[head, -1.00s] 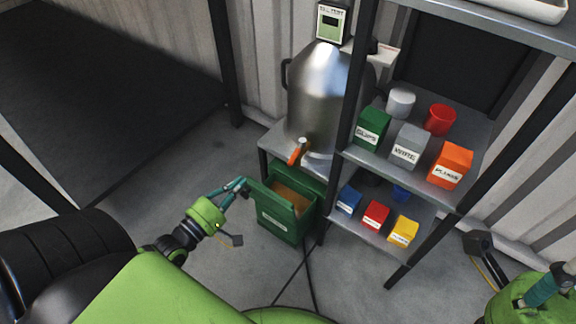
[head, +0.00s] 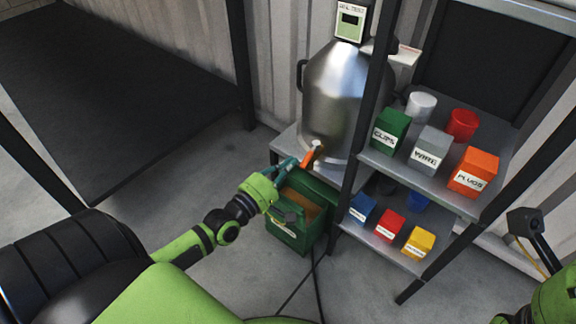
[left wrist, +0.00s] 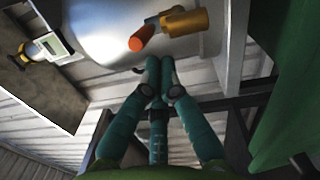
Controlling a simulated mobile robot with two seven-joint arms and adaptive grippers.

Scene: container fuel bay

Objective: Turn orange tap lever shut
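The orange tap lever (head: 309,157) is at the foot of a steel urn (head: 332,95). It slants down to the left. In the left wrist view the lever (left wrist: 142,38) sticks out from a brass tap body (left wrist: 186,22). My left gripper (head: 282,166) is just left of the lever and points towards it. In the left wrist view its teal fingertips (left wrist: 160,62) are together, just below the lever, with a small gap and nothing between them.
A green bin (head: 298,222) stands under the tap, below my left gripper. A shelf rack (head: 440,191) with labelled boxes stands to the right; its dark post (head: 367,105) is close to the urn. The grey floor (head: 180,195) at left is open.

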